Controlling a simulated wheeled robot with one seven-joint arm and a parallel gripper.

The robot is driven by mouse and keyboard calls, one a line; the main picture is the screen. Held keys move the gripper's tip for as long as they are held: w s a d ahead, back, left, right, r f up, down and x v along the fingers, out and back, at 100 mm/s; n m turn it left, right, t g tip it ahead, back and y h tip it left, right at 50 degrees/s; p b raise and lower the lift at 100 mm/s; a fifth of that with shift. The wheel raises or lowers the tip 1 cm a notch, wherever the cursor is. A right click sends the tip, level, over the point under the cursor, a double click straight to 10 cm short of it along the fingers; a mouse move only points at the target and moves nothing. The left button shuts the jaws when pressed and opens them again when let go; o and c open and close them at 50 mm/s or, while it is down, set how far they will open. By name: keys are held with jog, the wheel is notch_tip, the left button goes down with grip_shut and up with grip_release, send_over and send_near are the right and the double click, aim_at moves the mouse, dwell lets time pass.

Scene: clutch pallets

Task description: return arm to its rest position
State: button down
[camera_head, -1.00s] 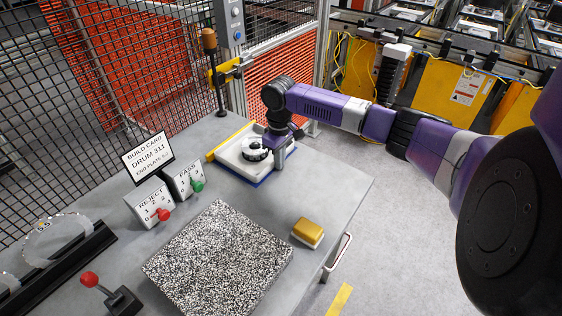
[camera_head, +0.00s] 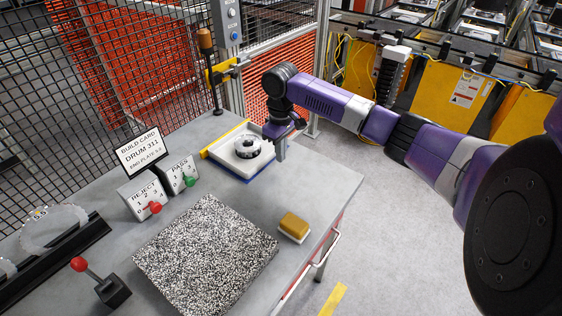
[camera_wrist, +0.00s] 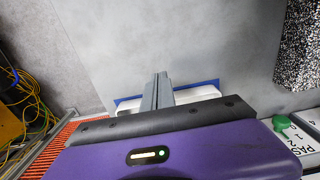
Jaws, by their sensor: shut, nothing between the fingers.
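My purple arm reaches from the right over the grey workbench (camera_head: 95,220). My gripper (camera_head: 280,155) points down at the right edge of a white tray (camera_head: 236,164) on a blue base. A black-and-white round part (camera_head: 248,147) sits in the tray, with nothing of it in my gripper. In the wrist view my gripper (camera_wrist: 160,76) has its grey fingers together and empty. The tray (camera_wrist: 200,93) shows behind them, mostly hidden by the purple gripper body. Whether the fingertips touch the tray or bench cannot be told.
A post with a brown top (camera_head: 205,40) and a yellow clamp stand behind the tray. The PASS box (camera_head: 180,170), REJECT box (camera_head: 142,195), build card (camera_head: 143,150), speckled plate (camera_head: 207,255) and yellow block (camera_head: 294,225) are on the bench. Open floor lies right.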

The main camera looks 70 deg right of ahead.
jog(key=shift+r+b, duration=0.4)
jog(key=shift+r, duration=2.4)
jog(key=w+a+r+t+h, duration=0.1)
jog(key=w+r+t, duration=0.25)
jog(key=w, duration=0.45)
jog(key=w+a+r+t+h, duration=0.1)
jog(key=w+r+t, duration=0.2)
jog(key=w+t, duration=0.35)
jog(key=w+a+r+m+t, duration=0.1)
jog(key=w+a+r+t, duration=0.3)
jog(key=a, duration=0.5)
jog(key=w+a+r+m+t, duration=0.1)
jog(key=w+a+r+t, duration=0.25)
jog(key=a, duration=0.55)
jog(key=s+a+f+n+g, duration=0.1)
jog(key=s+a+f, duration=0.4)
jog(key=s, duration=1)
jog(key=s+a+f+n+y+b, duration=0.1)
jog(key=s+a+f+n, duration=0.1)
jog(key=s+a+f, duration=0.3)
jog(key=s+a+f+n+g+y, duration=0.1)
jog(key=s+a+f, duration=0.4)
jog(key=s, duration=2)
jog(key=a, duration=0.6)
jog(key=shift+f+n+g+b, duration=0.15)
jog(key=shift+n+g+b, duration=0.15)
jog(key=shift+g, duration=0.05)
